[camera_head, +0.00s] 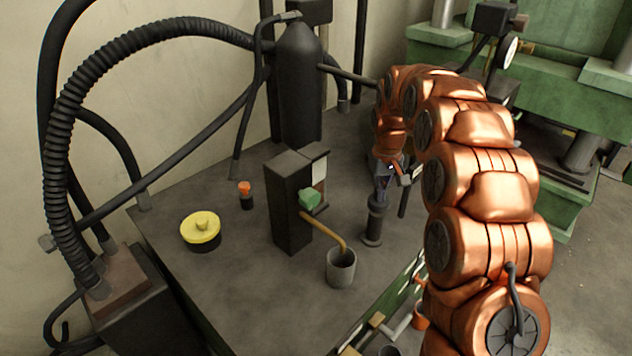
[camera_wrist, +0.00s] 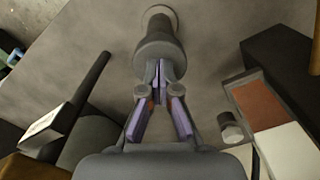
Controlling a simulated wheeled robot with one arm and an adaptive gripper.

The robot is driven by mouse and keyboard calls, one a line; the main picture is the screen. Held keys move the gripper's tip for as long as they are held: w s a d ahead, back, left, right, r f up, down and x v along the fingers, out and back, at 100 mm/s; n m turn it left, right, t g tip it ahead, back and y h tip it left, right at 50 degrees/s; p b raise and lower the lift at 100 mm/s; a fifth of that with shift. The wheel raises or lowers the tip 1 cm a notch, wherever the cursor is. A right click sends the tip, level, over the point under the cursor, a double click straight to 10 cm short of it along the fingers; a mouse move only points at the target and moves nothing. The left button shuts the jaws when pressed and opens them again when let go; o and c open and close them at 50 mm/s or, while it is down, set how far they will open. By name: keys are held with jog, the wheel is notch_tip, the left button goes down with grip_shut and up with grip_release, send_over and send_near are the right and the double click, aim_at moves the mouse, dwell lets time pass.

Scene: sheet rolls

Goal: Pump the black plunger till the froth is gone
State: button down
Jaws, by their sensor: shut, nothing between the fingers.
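The black plunger (camera_head: 374,222) stands upright on the table, right of a black box (camera_head: 291,215) with a green part and a brass spout (camera_head: 326,231). The spout ends over a grey cup (camera_head: 341,262). My gripper (camera_head: 381,196) is shut and empty, pointing down at the plunger's top. In the wrist view the closed fingertips (camera_wrist: 160,75) overlap the near edge of the plunger's wide head (camera_wrist: 158,48); whether they touch it I cannot tell. A pale window (camera_head: 319,172) shows on the box's side. No froth can be made out in either view.
A yellow-lidded tin (camera_head: 201,230) and a small orange-topped bottle (camera_head: 245,195) stand on the table's left. A dark cylinder (camera_head: 298,90) and thick hoses (camera_head: 62,150) stand behind. Green machinery (camera_head: 560,100) is at right. The table front is clear.

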jog(key=shift+r+p, duration=0.4)
jog(key=shift+r, duration=1.9)
jog(key=shift+f, duration=0.1)
jog(key=shift+f+b, duration=1.2)
jog(key=shift+f, duration=1.85)
jog(key=shift+r, duration=0.1)
jog(key=shift+r+p, duration=0.7)
jog(key=shift+r, duration=2.35)
jog(key=shift+f, duration=0.15)
